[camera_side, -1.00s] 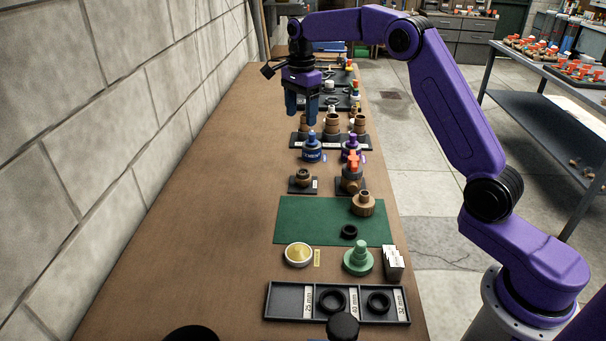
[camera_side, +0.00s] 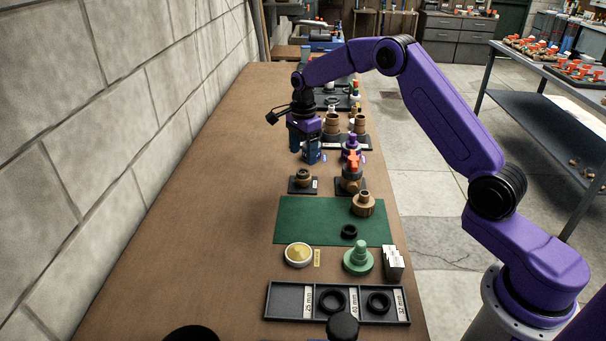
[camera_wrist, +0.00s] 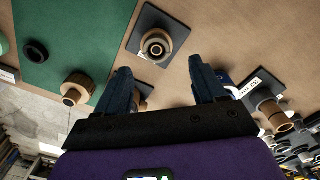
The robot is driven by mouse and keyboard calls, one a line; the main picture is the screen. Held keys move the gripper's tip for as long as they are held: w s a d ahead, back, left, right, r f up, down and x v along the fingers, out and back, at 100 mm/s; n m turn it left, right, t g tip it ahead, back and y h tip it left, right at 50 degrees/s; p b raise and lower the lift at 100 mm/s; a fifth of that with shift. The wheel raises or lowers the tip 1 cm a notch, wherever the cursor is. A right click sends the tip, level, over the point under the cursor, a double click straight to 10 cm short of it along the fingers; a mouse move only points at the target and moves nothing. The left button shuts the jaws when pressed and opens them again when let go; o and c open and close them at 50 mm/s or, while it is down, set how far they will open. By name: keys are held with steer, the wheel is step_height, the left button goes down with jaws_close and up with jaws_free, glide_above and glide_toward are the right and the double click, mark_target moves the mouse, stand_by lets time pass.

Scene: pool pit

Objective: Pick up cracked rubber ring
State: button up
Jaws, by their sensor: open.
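A small black rubber ring (camera_side: 349,231) lies flat on the green mat (camera_side: 300,222), near its front edge. It also shows at the upper left of the wrist view (camera_wrist: 36,51). A crack is too small to make out. Two more black rings, a left one (camera_side: 332,301) and a right one (camera_side: 378,302), lie in separate compartments of the dark tray (camera_side: 284,299) in front. My gripper (camera_side: 304,150) is open and empty, beyond the mat and above the bench. In the wrist view its blue fingers (camera_wrist: 160,70) are wide apart, with a brown fitting between and beyond them.
A brown fitting (camera_side: 364,203) stands on the mat near the ring. A brown fitting on a dark plate (camera_side: 303,177) and an orange-handled valve (camera_side: 351,176) stand behind it. A green stepped piece (camera_side: 359,257) and a yellow-filled dish (camera_side: 298,254) stand in front. The bench's left side is clear.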

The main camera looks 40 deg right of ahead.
mark_target(304, 172)
steer(key=shift+s+a+f, duration=0.1)
steer(key=shift+f, duration=1.25)
steer(key=shift+s+f, duration=0.1)
steer(key=shift+f, duration=1.25)
steer(key=c, duration=1.1)
